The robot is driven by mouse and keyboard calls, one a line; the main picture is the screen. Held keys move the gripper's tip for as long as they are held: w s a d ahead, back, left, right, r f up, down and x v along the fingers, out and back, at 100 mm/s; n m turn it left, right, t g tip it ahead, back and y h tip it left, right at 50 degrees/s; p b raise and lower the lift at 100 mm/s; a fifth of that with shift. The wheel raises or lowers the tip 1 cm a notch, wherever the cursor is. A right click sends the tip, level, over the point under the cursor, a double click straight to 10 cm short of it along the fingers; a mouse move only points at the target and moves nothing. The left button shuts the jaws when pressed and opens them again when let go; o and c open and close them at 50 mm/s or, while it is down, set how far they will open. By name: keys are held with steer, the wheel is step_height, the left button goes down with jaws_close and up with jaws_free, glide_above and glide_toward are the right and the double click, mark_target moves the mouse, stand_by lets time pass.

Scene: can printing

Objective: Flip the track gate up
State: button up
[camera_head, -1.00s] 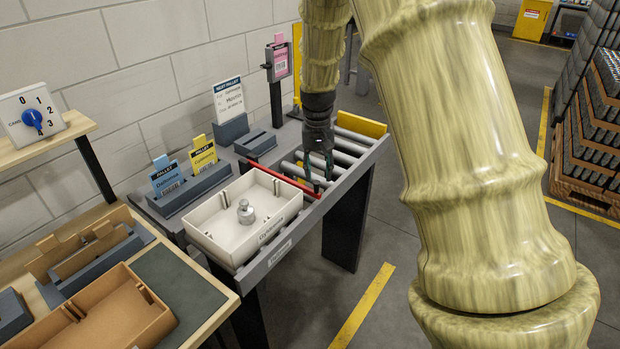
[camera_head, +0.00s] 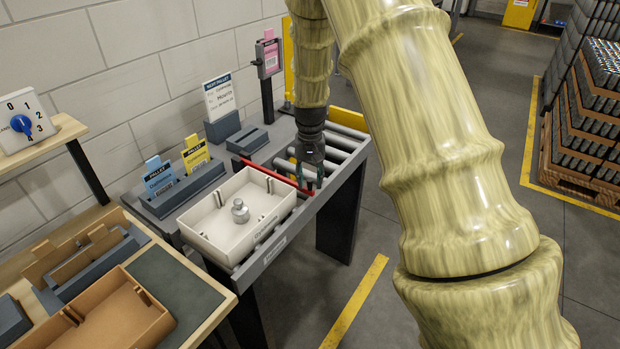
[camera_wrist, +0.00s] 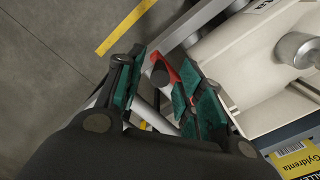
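The track gate is a red bar (camera_head: 268,172) lying flat across the roller track (camera_head: 346,143), beside the far end of the white tray. In the wrist view, the red bar (camera_wrist: 189,74) passes close to my right-hand teal finger, which hides part of it. A dark round knob (camera_wrist: 160,74) at the bar's front end shows between my fingers. My gripper (camera_head: 309,182) points down at that front end. In the wrist view, my gripper (camera_wrist: 152,82) is open, with a clear gap between its teal pads. I cannot tell whether a pad touches the bar.
The white tray (camera_head: 222,250) with a metal weight (camera_head: 240,211) sits on the track against the gate's near side. Card holders (camera_head: 183,192) and a post with a pink label (camera_head: 268,58) stand along the wall side. Bare rollers lie beyond the gate.

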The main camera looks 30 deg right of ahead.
steer(key=shift+f, duration=0.65)
jaws_close()
